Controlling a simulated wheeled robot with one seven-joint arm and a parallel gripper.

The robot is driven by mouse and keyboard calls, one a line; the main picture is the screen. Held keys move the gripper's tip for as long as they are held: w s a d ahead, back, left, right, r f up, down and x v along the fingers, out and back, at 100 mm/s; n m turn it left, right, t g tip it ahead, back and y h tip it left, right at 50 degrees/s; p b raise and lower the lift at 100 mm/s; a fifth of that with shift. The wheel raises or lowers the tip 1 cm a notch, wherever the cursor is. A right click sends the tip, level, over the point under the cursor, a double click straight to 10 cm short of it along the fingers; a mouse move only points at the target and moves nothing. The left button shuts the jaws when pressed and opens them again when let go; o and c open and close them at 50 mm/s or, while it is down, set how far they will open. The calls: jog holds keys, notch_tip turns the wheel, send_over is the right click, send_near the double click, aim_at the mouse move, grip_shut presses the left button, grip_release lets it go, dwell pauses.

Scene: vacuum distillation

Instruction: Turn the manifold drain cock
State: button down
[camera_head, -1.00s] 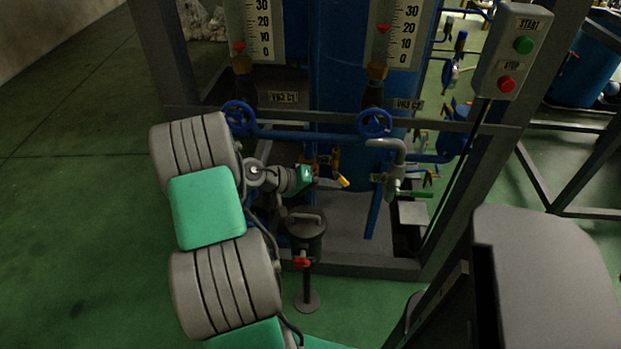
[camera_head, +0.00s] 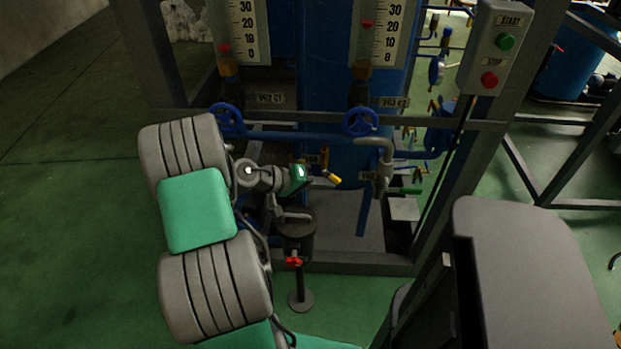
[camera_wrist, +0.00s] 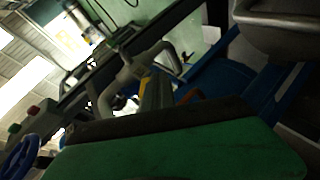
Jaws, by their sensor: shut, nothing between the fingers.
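A grey bent pipe (camera_head: 384,160) with a green lever (camera_head: 404,191) stands at the frame's right front. This looks like the drain cock, but I cannot read its label fully. The pipe also shows in the wrist view (camera_wrist: 128,75), beyond the fingers. My gripper (camera_head: 334,179) has yellow tips, is shut and empty, and points right toward the pipe. A gap shows between the tips and the pipe in the head view. In the wrist view my gripper (camera_wrist: 154,93) partly covers the pipe's lower part.
A dark pot on a stand with a red handle (camera_head: 293,261) is below my gripper. Blue handwheels (camera_head: 361,121) sit on the blue pipe above. A brass fitting (camera_head: 324,156) is behind the fingers. A START/STOP box (camera_head: 495,48) is at upper right.

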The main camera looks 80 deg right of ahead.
dwell(0.7)
jog(key=w+f, duration=0.1)
jog(key=w+f+b, duration=0.2)
jog(key=shift+w+a+f, duration=0.15)
jog(key=shift+a+f, duration=0.05)
jog(key=shift+a, duration=0.1)
jog(key=w+f+v, duration=0.1)
jog(key=f+v, duration=0.1)
jog(key=v, duration=0.7)
jog(key=w+f+p+v, duration=0.1)
jog(key=f+v, duration=0.1)
jog(key=v, duration=0.8)
jog(key=shift+a, duration=0.35)
